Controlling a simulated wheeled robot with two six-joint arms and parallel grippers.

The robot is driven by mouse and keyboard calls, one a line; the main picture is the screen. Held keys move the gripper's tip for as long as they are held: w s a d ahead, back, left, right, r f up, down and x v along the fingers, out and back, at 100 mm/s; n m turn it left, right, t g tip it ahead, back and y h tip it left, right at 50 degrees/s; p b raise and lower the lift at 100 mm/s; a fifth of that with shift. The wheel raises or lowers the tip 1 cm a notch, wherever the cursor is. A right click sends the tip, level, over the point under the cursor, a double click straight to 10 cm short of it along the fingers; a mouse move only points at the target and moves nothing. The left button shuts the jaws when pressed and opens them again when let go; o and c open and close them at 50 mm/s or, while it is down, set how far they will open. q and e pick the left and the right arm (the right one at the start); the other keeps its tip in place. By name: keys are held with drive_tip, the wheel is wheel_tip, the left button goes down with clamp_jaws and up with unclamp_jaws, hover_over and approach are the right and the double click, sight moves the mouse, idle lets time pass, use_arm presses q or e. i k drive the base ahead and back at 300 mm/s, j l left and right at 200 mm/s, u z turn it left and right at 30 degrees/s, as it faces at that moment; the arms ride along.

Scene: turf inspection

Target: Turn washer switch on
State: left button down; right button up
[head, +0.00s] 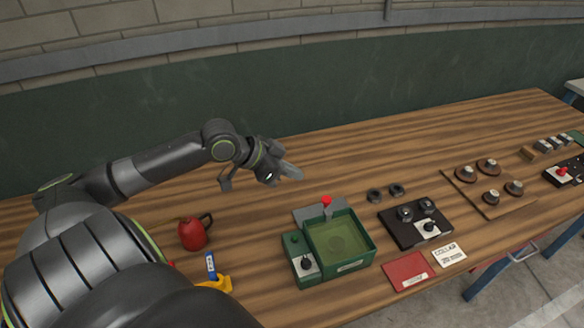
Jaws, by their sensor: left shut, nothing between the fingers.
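A green open-topped unit (370,262), which looks like the washer, stands on the wooden table at the middle front. A black knob switch (306,265) sits on a light plate on its lower left side. A red-tipped lever (326,201) stands at its back on a grey plate. Its label is too small to read. My left gripper (290,174) is shut and empty, above the table behind and left of the unit, apart from it. My right gripper is not in view.
A red can (192,234) and a blue-and-yellow tool (211,268) lie left of the unit. Right of it are two dark rings (386,193), a black switch panel (403,233), a red card (407,271) and a wooden board with knobs (467,202). The table's back strip is clear.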

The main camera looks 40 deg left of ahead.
sight(305, 264)
drive_tip(key=k+l, duration=1.2)
drive_tip(key=l, duration=0.15)
